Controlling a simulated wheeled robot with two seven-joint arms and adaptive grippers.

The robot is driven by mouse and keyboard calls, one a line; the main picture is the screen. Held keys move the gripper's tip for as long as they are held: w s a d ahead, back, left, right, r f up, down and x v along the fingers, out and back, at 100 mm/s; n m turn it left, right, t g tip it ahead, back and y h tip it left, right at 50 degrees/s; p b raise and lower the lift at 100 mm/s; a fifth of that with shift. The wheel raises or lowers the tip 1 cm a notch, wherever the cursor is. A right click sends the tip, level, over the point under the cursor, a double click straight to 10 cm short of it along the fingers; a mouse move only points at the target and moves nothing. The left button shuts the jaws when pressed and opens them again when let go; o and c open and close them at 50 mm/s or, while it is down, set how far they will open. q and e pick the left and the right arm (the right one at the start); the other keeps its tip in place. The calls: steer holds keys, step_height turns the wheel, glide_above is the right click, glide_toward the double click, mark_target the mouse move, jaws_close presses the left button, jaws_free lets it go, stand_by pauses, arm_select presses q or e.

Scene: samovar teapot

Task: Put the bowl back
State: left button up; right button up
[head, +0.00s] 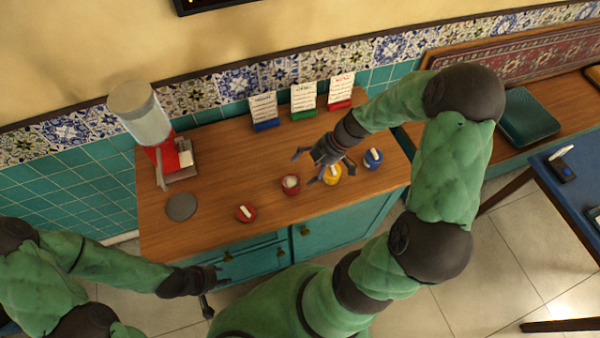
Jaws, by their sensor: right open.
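A small red bowl (290,184) with pale contents stands uncovered on the wooden counter. To its right are a yellow bowl (332,175) and a blue bowl (373,158), each with a white piece on top. A red round piece (246,213) with a white bar lies to the left of the red bowl; it looks like a lid. My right gripper (308,168) is open and empty above the counter, over the red and yellow bowls, and partly covers the yellow one. My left gripper (213,291) hangs low in front of the cabinet; its jaw opening is unclear.
A red machine (170,158) with a clear hopper stands at the counter's left, near a dark round disc (181,207). Three cards on blue, green and red stands (303,101) line the back. The counter's (225,160) left middle is free.

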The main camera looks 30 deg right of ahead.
steer(key=shift+v, duration=1.85)
